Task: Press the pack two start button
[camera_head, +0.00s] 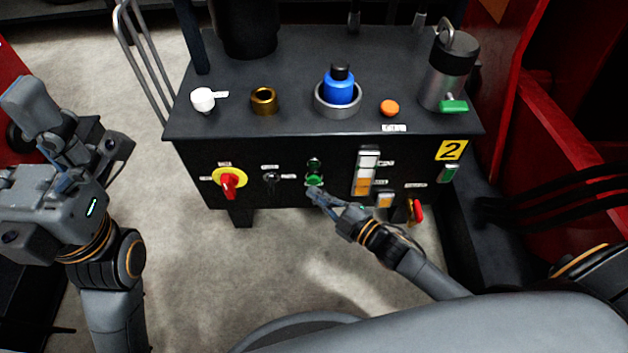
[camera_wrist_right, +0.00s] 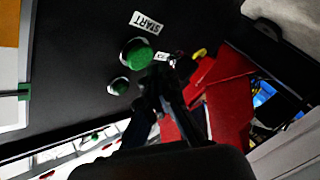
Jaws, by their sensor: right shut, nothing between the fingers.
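The black control cabinet (camera_head: 215,132) bears a yellow plate marked 2 (camera_head: 451,150). On its front, left of centre, is a green button (camera_head: 315,181), with a second dark green round part (camera_head: 313,164) just above it. My right gripper (camera_head: 316,193) is shut and empty, its tips at the lower edge of the green button; contact cannot be told. In the right wrist view a green button (camera_wrist_right: 138,53) is beside a START label (camera_wrist_right: 146,22), with the fingers (camera_wrist_right: 163,88) close to it. My left gripper (camera_head: 45,115) is off to the left, away from the cabinet; its jaw state is unclear.
The front also has a red-and-yellow rotary switch (camera_head: 230,181), a key switch (camera_head: 270,181), a stacked light column (camera_head: 366,172), an orange-lit button (camera_head: 384,200) and a red handle (camera_head: 417,211). A blue-capped part (camera_head: 340,88) and a metal canister (camera_head: 447,72) stand on top. Red structure is at right.

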